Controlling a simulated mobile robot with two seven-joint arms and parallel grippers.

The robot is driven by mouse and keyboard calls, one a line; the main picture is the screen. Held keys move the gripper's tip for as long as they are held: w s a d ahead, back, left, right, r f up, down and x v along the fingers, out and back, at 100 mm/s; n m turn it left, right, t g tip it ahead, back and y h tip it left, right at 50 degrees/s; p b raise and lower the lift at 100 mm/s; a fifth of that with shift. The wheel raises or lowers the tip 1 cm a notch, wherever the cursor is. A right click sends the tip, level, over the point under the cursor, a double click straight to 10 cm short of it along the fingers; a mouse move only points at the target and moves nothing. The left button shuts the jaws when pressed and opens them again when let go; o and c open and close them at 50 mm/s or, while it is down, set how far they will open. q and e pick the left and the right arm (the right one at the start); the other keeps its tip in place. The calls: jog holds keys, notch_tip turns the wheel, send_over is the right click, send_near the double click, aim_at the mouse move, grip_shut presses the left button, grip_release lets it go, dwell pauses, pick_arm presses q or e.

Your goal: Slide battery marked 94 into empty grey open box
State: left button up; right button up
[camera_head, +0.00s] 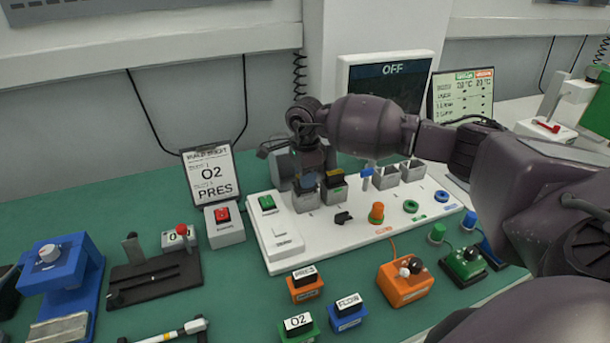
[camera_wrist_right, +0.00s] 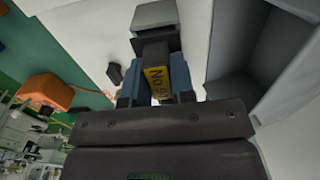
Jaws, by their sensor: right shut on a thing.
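My right gripper (camera_head: 309,181) is low over the left grey open boxes on the white panel. In the right wrist view its blue fingers (camera_wrist_right: 155,87) are shut on a dark battery with a yellow label (camera_wrist_right: 157,77). The label reads "No 9" and its last digit is partly cut off. A grey box (camera_wrist_right: 154,15) is just beyond the battery; I cannot tell how far the battery is inside a box. In the head view, grey open boxes stand at left (camera_head: 306,203) and beside it (camera_head: 335,193), where a dark, yellow-marked top shows. My left gripper is not in view.
Two more grey boxes (camera_head: 386,182) stand farther right on the white panel (camera_head: 330,238). A black switch (camera_head: 343,217), an orange knob (camera_head: 376,212) and green and blue rings are in front. Orange, blue and green blocks lie on the green table. A screen reads OFF (camera_head: 388,80).

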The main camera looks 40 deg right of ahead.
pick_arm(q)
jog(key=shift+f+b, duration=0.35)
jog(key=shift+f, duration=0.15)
pick_arm(e)
jog(key=shift+f, duration=0.8)
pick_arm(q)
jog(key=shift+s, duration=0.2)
pick_arm(e)
jog(key=o, duration=0.9)
jog(key=shift+r, duration=0.1)
notch_tip(320, 180, up, 3)
jog(key=shift+r, duration=0.1)
notch_tip(320, 180, up, 6)
jog(key=shift+f, duration=0.1)
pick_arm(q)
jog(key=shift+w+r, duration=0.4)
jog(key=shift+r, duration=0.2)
pick_arm(e)
jog(key=shift+r, duration=0.8)
